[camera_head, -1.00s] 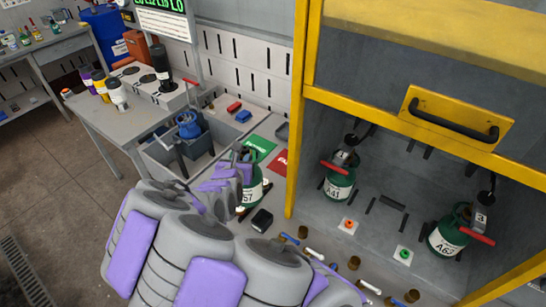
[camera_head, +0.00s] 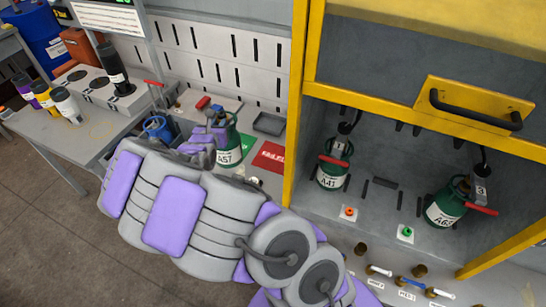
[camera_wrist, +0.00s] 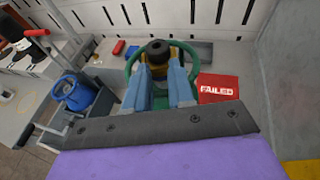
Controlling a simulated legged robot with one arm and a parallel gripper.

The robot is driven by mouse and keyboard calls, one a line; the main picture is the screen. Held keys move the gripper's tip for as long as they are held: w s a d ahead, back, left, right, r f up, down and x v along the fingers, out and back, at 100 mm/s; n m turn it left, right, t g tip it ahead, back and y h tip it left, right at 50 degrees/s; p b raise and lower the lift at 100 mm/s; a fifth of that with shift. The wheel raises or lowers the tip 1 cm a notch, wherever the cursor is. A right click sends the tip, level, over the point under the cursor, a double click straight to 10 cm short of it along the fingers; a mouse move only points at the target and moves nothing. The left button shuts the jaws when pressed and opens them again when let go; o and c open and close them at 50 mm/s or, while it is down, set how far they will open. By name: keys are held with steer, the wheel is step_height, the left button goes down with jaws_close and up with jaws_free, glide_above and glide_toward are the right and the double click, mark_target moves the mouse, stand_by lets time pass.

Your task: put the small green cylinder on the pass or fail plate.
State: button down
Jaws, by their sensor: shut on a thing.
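The small green cylinder (camera_head: 229,155), labelled A57, is upright in my gripper (camera_head: 212,122). In the wrist view the two blue-grey fingers (camera_wrist: 160,88) are shut on its top, inside its green collar (camera_wrist: 133,60), below the black valve knob (camera_wrist: 158,47). The green pass plate (camera_head: 248,144) shows just right of the cylinder and is partly hidden by it. The red fail plate (camera_head: 269,156) lies further right, bare; it reads FAILED in the wrist view (camera_wrist: 218,88). I cannot tell whether the cylinder's base touches anything.
A yellow-framed cabinet (camera_head: 295,110) stands right of the plates. Inside are green cylinders A41 (camera_head: 332,172) and A62 (camera_head: 446,207). A blue cylinder (camera_wrist: 76,92) sits in a grey bin at left. A grey tray (camera_head: 269,124) and a red block (camera_head: 203,103) lie behind.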

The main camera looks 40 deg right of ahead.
steer(key=d+f+m+g+h, duration=0.1)
steer(key=d+m+g+h, duration=0.25)
steer(key=d, duration=1.55)
step_height(320, 180, down, 10)
steer(key=shift+s+d+f, duration=0.2)
steer(key=shift+s, duration=0.15)
steer(key=c, duration=1)
jaws_free()
steer(key=shift+s+a+m, duration=0.1)
steer(key=shift+m, duration=0.15)
steer(key=shift+o, duration=0.2)
steer(key=v, duration=1.2)
steer(key=shift+p, duration=0.4)
steer(key=shift+f, duration=0.1)
